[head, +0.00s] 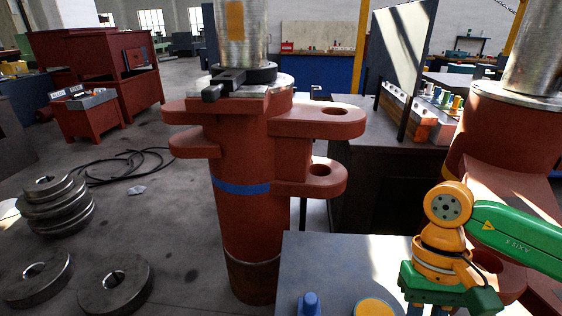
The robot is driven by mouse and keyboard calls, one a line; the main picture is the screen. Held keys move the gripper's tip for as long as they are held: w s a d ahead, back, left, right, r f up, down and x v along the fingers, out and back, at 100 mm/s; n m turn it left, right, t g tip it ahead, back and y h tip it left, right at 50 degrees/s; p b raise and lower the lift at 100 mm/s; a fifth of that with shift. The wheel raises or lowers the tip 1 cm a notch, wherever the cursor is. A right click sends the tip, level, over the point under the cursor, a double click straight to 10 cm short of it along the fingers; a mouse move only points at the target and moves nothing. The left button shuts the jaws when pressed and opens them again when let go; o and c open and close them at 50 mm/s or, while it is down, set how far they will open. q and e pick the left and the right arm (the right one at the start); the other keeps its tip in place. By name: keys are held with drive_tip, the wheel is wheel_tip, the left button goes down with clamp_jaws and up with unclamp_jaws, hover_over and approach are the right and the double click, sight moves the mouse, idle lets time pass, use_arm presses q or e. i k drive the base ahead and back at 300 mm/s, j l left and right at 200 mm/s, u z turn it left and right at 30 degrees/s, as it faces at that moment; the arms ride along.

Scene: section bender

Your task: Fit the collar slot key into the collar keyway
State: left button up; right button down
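A black collar (262,74) sits around the foot of the upright steel shaft (242,38) on top of the red column. A dark bar (228,78), possibly the collar slot key, lies at the collar's front left, with a small dark block (211,93) in front of it. I cannot make out the keyway or whether the bar sits in it. My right gripper (428,309) points down at the lower right, well away from the collar. Its fingertips are cut off by the bottom edge, so its opening and any held thing are hidden. My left gripper is out of view.
The red column (246,219) has lugs sticking out on both sides. A grey surface (330,262) at the bottom carries a blue piece (309,303) and a yellow round piece (374,308). Steel rings (115,284) lie on the floor at left. Another red column (511,131) stands at right.

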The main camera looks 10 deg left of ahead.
sight(246, 100)
drive_tip(key=i+j+z, duration=0.2)
drive_tip(key=j+z, duration=0.2)
drive_tip(key=j, duration=0.25)
drive_tip(key=i+j+z, duration=0.1)
drive_tip(key=j+z, duration=0.35)
drive_tip(key=j, duration=0.25)
drive_tip(key=j+z, duration=0.4)
drive_tip(key=j, duration=0.3)
